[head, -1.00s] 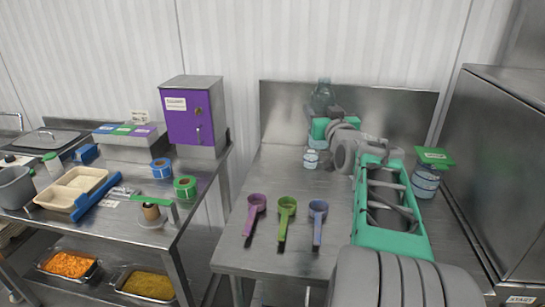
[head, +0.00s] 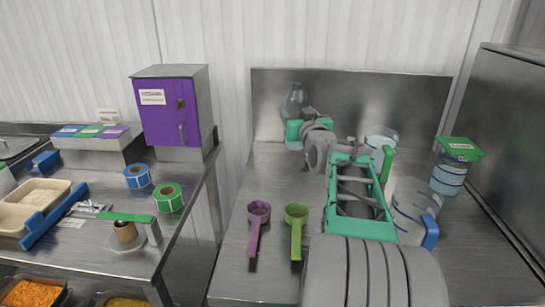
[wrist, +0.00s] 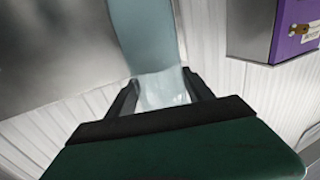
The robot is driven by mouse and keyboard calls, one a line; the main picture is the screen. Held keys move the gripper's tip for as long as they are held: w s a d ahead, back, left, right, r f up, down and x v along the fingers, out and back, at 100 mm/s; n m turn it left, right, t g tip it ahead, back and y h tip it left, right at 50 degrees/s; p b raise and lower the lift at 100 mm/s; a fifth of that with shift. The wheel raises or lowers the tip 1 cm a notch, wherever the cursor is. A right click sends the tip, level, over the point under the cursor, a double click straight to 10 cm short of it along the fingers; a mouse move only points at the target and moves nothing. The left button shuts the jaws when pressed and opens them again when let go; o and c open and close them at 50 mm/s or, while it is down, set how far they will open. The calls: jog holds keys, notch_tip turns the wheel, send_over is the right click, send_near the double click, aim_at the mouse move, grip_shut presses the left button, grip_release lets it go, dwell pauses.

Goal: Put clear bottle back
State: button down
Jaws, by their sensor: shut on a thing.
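The clear bottle (head: 295,100) is upright at the back left of the right steel table, in front of the backsplash. My gripper (head: 294,128) is shut on it, and the green gripper body covers part of its lower half. In the wrist view the bottle (wrist: 150,45) runs up from between the two dark fingers of my gripper (wrist: 160,92).
A purple scoop (head: 257,213) and a green scoop (head: 296,217) lie on the front left of the table. A green-lidded jar (head: 450,174) and clear containers with green and blue handles (head: 411,207) stand right of my arm. A purple cabinet (head: 172,112) is to the left.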

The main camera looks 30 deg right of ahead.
jog(key=w+f+p, duration=0.1)
jog(key=w+f, duration=1.1)
jog(key=shift+w+d, duration=0.3)
jog(key=shift+d, duration=0.05)
jog(key=shift+f, duration=0.15)
jog(key=shift+f, duration=0.15)
jog(key=shift+c, duration=2)
grip_release()
